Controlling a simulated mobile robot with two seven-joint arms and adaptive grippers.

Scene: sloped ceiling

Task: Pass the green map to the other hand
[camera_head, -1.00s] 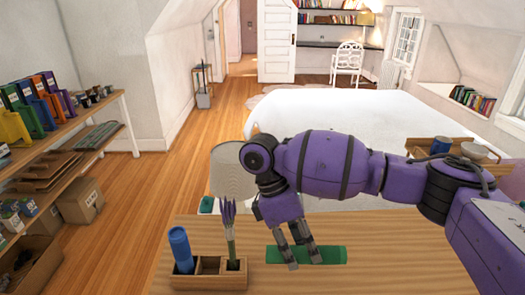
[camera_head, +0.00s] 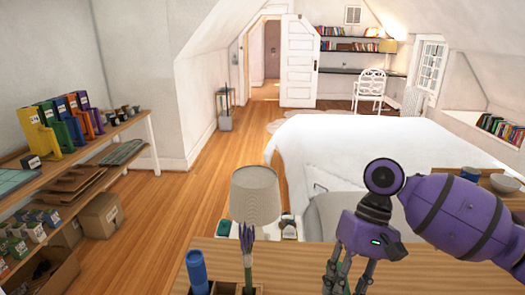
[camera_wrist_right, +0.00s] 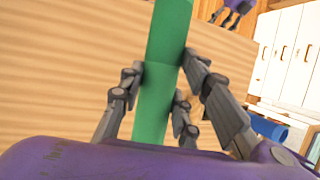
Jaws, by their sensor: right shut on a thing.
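The green map (camera_wrist_right: 155,100) is a long rolled green tube. In the right wrist view it runs from the top edge down between the fingers of my right gripper (camera_wrist_right: 157,98), which is shut on it. In the head view my right gripper (camera_head: 348,284) points down over the table at the bottom edge; its fingertips and the map are cut off there. A small purple part with grey ends, apparently my left gripper (camera_wrist_right: 236,10), shows at the top of the right wrist view. Its fingers are too small to judge.
A wooden organizer (camera_head: 223,289) with a blue cylinder (camera_head: 197,271) and a purple-flowered stem (camera_head: 247,258) stands left on the wooden table (camera_head: 420,272). A lamp (camera_head: 255,195) stands behind. Shelves (camera_head: 75,153) line the left; a white bed (camera_head: 370,145) lies beyond.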

